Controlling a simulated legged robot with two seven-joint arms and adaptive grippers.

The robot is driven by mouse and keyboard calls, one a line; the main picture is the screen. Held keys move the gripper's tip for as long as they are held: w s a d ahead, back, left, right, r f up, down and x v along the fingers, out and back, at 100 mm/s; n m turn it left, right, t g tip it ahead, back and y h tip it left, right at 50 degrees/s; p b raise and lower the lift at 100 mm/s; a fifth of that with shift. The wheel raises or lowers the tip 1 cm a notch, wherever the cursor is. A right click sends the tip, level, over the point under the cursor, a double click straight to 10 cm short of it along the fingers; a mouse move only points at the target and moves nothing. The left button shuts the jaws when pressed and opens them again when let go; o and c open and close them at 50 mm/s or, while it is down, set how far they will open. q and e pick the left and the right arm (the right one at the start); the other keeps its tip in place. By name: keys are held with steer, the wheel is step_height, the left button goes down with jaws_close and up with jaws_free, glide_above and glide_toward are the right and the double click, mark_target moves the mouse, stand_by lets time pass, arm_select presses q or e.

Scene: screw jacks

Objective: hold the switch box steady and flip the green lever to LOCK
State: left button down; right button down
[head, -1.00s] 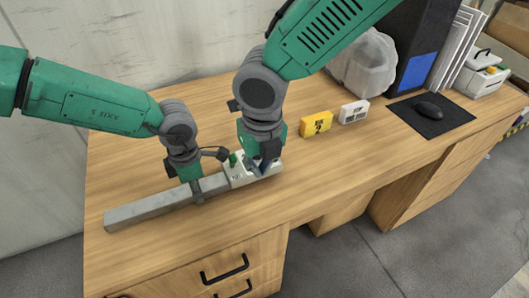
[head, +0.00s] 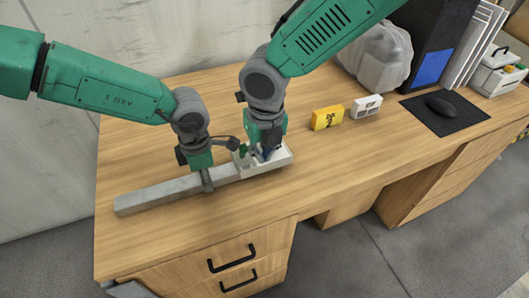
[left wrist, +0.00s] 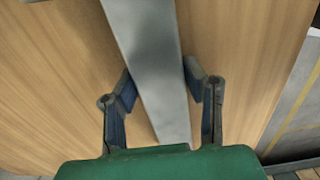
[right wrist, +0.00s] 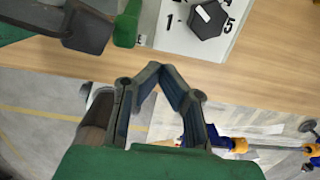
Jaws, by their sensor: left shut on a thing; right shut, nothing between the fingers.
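The white switch box (head: 281,160) sits at the right end of a long grey bar (head: 160,193) on the desk. My left gripper (head: 207,181) is shut on the bar, left of the box; the left wrist view shows its fingers on both sides of the bar (left wrist: 150,60). My right gripper (head: 268,153) is shut and empty, pointing down over the box and hiding part of it. The green lever (head: 241,150) stands at the box's left side. In the right wrist view, the box face (right wrist: 228,38) shows a dark knob (right wrist: 208,19) and printed numbers near the closed fingertips (right wrist: 162,70).
A yellow block (head: 327,118) and a white block (head: 366,106) stand right of the box. A plastic bag (head: 377,57), a mouse (head: 443,107) on a black mat and a white case (head: 497,77) are farther right. The desk front is clear.

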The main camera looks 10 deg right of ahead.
steer(key=shift+w+d+r, duration=0.15)
steer(key=shift+w, duration=0.05)
stand_by(0.3)
steer(key=shift+w+a+r, duration=0.25)
steer(key=shift+w+r, duration=0.15)
steer(key=shift+w, duration=0.2)
stand_by(0.3)
steer(key=shift+r, duration=0.1)
stand_by(1.3)
steer(key=shift+r, duration=0.7)
steer(key=s+d+r, duration=0.1)
steer(key=s+r, duration=0.3)
steer(key=r, duration=0.4)
steer(key=shift+d, duration=0.15)
